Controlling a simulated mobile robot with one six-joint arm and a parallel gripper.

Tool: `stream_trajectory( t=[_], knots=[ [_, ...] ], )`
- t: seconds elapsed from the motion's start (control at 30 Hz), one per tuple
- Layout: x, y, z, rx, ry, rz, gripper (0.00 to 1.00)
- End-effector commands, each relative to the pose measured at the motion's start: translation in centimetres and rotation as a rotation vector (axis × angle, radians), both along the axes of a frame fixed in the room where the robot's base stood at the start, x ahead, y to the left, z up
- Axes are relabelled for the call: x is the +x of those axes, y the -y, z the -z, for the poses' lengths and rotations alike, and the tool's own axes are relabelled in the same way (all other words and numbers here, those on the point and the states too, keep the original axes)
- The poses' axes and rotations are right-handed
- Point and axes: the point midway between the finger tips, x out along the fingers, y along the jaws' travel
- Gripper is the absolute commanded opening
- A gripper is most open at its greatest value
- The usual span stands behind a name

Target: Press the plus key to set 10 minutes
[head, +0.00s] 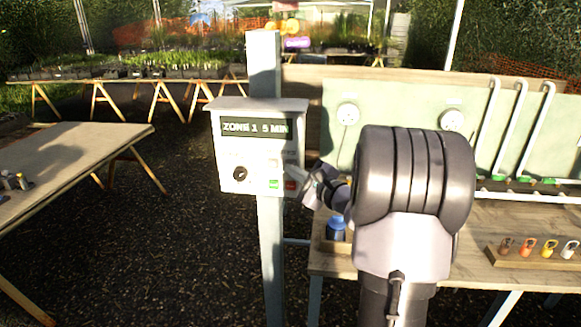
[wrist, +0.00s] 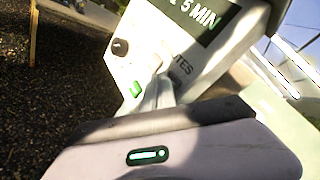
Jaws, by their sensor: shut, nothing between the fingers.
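A white control box (head: 228,152) is mounted on a post, and its display (head: 256,129) reads "ZONE 1 5 MIN". Its front has a black knob (head: 240,174), a green key (head: 274,184) and a red key (head: 290,185). In the wrist view the display (wrist: 203,17) shows "5 MIN", with part of a minutes label below it. I cannot make out a plus sign; my fingers cover part of the key area. My gripper (head: 304,178) is shut and empty at the right of the panel. Its fingertips (wrist: 158,80) are close to the panel in the wrist view; contact is unclear.
A workbench (head: 465,225) with a pale green backboard stands at the right. It carries a rack of coloured tags (head: 530,252) and a blue-capped bottle (head: 335,228). A wooden table (head: 60,160) stands at the left. Gravel floor between is clear.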

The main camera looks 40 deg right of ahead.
Motion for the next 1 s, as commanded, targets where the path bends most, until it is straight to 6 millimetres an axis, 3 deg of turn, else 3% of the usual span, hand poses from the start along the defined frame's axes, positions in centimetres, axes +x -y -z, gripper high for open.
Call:
stream_trajectory(
  t=[0.47,1.0],
  knots=[
    [-0.8,-0.9,0.1,0.0,0.0,0.0,0.0],
    [-3.9,-4.5,0.1,0.0,0.0,0.0,0.0]
  ],
)
